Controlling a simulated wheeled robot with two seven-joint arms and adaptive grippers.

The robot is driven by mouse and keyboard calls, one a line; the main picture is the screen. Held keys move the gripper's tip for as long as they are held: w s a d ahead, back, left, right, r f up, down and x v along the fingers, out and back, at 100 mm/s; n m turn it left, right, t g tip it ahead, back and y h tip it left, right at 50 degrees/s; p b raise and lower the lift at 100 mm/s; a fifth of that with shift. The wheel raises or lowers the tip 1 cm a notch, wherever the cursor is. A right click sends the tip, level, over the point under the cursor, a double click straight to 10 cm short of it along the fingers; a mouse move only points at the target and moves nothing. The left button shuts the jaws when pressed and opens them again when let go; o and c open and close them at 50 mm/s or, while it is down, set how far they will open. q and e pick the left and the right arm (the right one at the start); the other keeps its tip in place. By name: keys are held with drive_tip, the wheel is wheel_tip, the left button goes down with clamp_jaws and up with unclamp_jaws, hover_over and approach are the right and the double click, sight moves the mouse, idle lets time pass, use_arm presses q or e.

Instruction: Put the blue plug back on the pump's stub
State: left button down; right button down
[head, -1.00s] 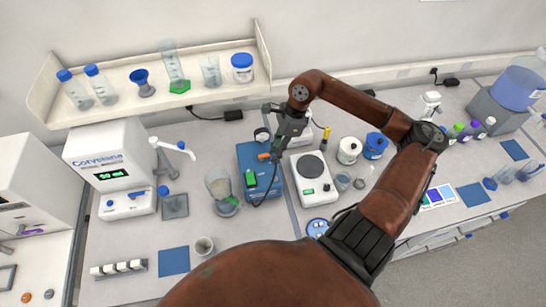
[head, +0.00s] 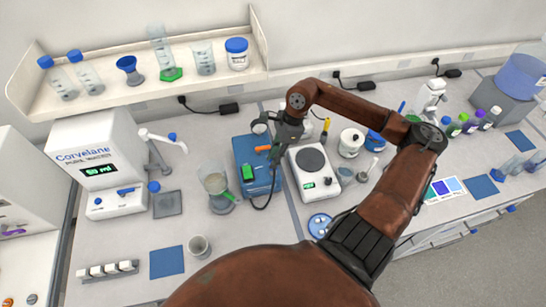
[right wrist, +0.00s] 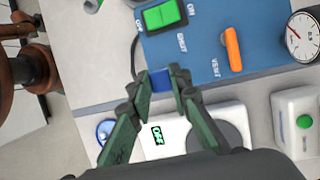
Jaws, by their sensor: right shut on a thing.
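The blue pump (head: 252,181) stands on the bench left of the hotplate, with a green switch and an orange lever on top. It also fills the top of the right wrist view (right wrist: 195,40). My right gripper (head: 276,158) is over the pump's right side in the head view. In the right wrist view my right gripper (right wrist: 161,81) is shut on a small blue plug (right wrist: 160,79), held near the pump's edge. The plug is hidden in the head view. I cannot make out the stub. My left gripper is not in view.
The white hotplate (head: 331,187) stands close right of the pump. A dial gauge (right wrist: 302,36) and a black cable (head: 268,199) are beside the gripper. A clear beaker flask (head: 215,184) stands left of the pump. A shelf (head: 140,91) with bottles is behind.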

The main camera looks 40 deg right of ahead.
drive_tip(key=shift+f+t, duration=0.25)
drive_tip(key=shift+t, duration=0.05)
idle(0.4)
drive_tip(key=shift+r, duration=0.1)
idle(0.8)
drive_tip(key=shift+f+b, duration=1.3)
drive_tip(key=shift+f, duration=0.1)
idle(1.0)
drive_tip(key=c, duration=1.7)
unclamp_jaws()
drive_tip(key=shift+r, duration=0.1)
drive_tip(key=v, duration=1.2)
drive_tip(key=shift+a, duration=0.15)
